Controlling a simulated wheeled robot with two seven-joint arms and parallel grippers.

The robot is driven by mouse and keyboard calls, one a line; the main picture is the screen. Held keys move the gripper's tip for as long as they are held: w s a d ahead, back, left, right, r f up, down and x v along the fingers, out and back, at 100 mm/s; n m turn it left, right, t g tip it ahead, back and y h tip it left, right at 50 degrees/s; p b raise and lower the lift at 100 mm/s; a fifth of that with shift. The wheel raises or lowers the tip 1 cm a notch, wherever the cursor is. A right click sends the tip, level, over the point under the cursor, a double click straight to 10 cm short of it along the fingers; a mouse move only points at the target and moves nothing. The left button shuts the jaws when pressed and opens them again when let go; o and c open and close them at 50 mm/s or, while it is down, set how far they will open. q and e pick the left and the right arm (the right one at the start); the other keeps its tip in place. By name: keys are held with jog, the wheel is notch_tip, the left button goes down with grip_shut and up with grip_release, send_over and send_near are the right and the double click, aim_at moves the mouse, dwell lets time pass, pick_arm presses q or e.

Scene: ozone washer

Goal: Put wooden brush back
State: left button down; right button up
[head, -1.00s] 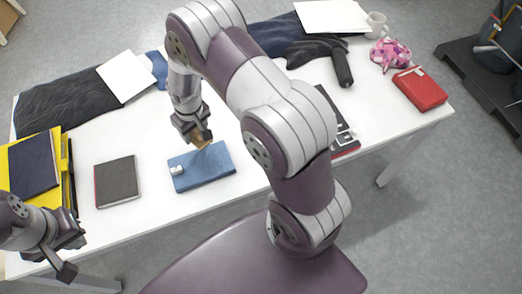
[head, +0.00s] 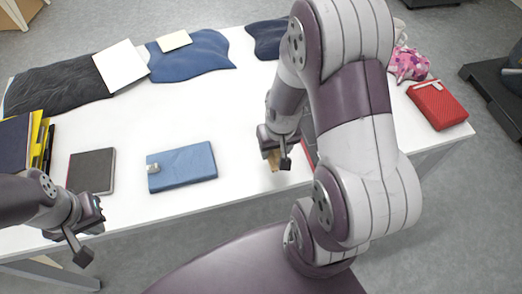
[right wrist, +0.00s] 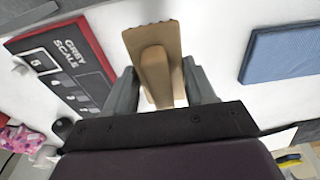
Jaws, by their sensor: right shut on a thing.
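The wooden brush (right wrist: 153,42) is a light brown block with a rounded raised part, in the middle of the right wrist view between my right gripper's fingers (right wrist: 163,86). In the head view my right gripper (head: 277,155) points down over the table right of the blue case, and a small part of the brush (head: 273,160) shows below it. My right gripper is shut on the brush. Whether the brush touches the table is unclear. My left gripper (head: 91,233) is open and empty at the table's front left edge.
A blue case (head: 185,168) and a dark book (head: 91,171) lie at the front. A grey scale card (right wrist: 66,66) lies beside the brush. A red case (head: 438,104) lies at the right. Folded cloths (head: 195,58) lie at the back. The table's middle (head: 210,110) is clear.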

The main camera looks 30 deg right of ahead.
send_over(257, 154)
jog(key=f, duration=0.4)
jog(key=shift+s+f, duration=0.2)
jog(key=shift+s, duration=0.15)
notch_tip(257, 154, down, 4)
jog(key=shift+a+r+b, duration=0.15)
jog(key=shift+b, duration=0.15)
jog(key=shift+w, duration=0.1)
jog(key=shift+f, duration=0.25)
jog(key=o, duration=0.9)
jog(key=shift+o, duration=0.2)
jog(key=shift+r, duration=0.1)
